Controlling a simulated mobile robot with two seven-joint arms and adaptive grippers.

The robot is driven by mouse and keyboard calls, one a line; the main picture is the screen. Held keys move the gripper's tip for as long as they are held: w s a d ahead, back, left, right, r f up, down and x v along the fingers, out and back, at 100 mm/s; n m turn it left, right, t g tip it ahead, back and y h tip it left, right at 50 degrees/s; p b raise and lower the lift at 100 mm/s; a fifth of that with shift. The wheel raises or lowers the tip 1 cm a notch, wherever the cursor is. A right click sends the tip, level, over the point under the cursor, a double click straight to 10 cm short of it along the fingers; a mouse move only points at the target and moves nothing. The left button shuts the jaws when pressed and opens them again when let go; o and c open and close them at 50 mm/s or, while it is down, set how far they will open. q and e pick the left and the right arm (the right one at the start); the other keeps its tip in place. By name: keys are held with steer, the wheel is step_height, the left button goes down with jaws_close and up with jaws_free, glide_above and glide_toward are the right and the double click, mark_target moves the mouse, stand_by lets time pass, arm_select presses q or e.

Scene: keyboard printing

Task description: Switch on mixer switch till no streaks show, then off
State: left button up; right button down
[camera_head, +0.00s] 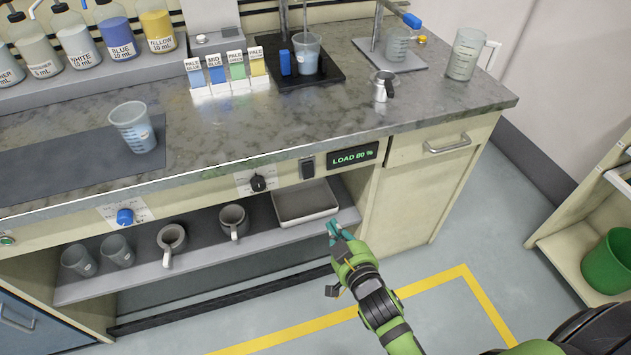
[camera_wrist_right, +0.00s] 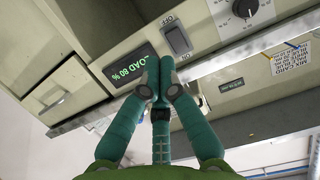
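The mixer switch (camera_head: 306,168) is a dark rocker on the counter's front panel, left of a green-lit load display (camera_head: 353,155). In the right wrist view the switch (camera_wrist_right: 178,40) shows close up, with an OFF label beside it; whether it is pressed on or off is unclear. A beaker (camera_head: 306,50) with blue-grey liquid stands on the mixer's black base (camera_head: 322,75); streaks are too small to tell. My right gripper (camera_head: 334,230) is below and right of the switch, apart from it. Its teal fingertips (camera_wrist_right: 153,74) are together and empty. My left gripper is out of view.
A dark knob (camera_head: 258,183) and a blue knob (camera_head: 125,216) sit on the same panel. Mugs and a grey tray (camera_head: 305,204) stand on the shelf below. Another beaker (camera_head: 134,126) and a small metal jug (camera_head: 382,86) stand on the counter.

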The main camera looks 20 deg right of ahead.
mark_target(312, 175)
steer(key=r, duration=0.3)
steer(key=shift+w+d+r+t, duration=0.15)
steer(key=shift+w+t, duration=0.1)
steer(key=shift+t, duration=0.15)
steer(key=w, duration=0.4)
steer(key=w+f, duration=0.1)
steer(key=w, duration=0.4)
steer(key=w+f, duration=0.1)
steer(key=w, duration=0.3)
steer(key=shift+w+a+f, duration=0.25)
steer(key=shift+w+a, duration=0.05)
steer(key=shift+w, duration=0.1)
